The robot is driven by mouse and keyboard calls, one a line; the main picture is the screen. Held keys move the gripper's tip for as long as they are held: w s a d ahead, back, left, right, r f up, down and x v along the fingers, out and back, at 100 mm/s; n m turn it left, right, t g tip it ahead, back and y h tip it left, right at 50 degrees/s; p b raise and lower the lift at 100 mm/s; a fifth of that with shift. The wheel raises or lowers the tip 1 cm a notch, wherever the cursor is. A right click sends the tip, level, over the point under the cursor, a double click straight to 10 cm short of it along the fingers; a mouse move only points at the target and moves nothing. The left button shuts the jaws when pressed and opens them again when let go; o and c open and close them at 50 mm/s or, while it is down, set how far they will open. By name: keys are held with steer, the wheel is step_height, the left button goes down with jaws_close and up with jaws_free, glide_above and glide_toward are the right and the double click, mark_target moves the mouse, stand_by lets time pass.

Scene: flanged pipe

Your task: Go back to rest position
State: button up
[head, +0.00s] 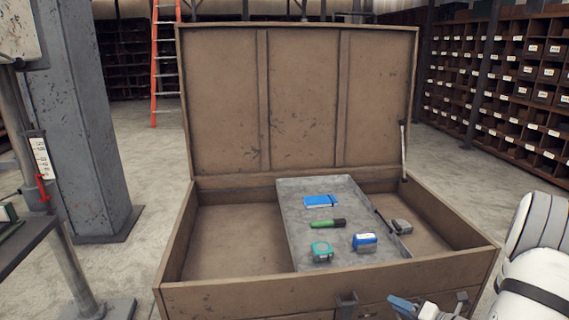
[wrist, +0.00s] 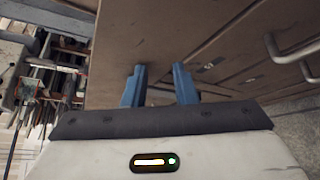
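My gripper (wrist: 159,70) is open in the wrist view. Its two blue fingers stand apart with nothing between them, in front of the brown wooden side of a chest. In the head view my gripper (head: 402,303) shows only in part at the bottom edge, low by the front of the open chest (head: 250,297). My white arm is at the right edge of that view.
A grey tray (head: 290,215) in the chest holds a blue notebook (head: 320,201), a green marker (head: 327,223), a teal tape measure (head: 321,251) and a blue box-like item (head: 364,242). A hammer (head: 399,226) lies at right. Metal handles (wrist: 285,45) stick out from the chest.

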steer(key=s+a+r+n+g+y+p, duration=0.1)
steer(key=s+a+r+n+g+p, duration=0.35)
steer(key=a+r+n, duration=0.5)
steer(key=s+a+r+n+g+p, duration=0.35)
steer(key=a+r+n+g, duration=0.35)
steer(key=n, duration=0.4)
steer(key=s+r+n+h+p, duration=0.4)
steer(key=r+n, duration=0.4)
steer(key=n, duration=0.2)
steer(key=s+a+r+n+t+h+p, duration=0.1)
steer(key=s+r+n+h+p, duration=0.3)
steer(key=s+r+n, duration=0.3)
steer(key=r+n+h, duration=0.1)
steer(key=r+n, duration=0.1)
steer(key=n, duration=0.2)
steer(key=shift+a, duration=0.3)
steer(key=shift+t, duration=0.25)
steer(key=shift+c, duration=0.4)
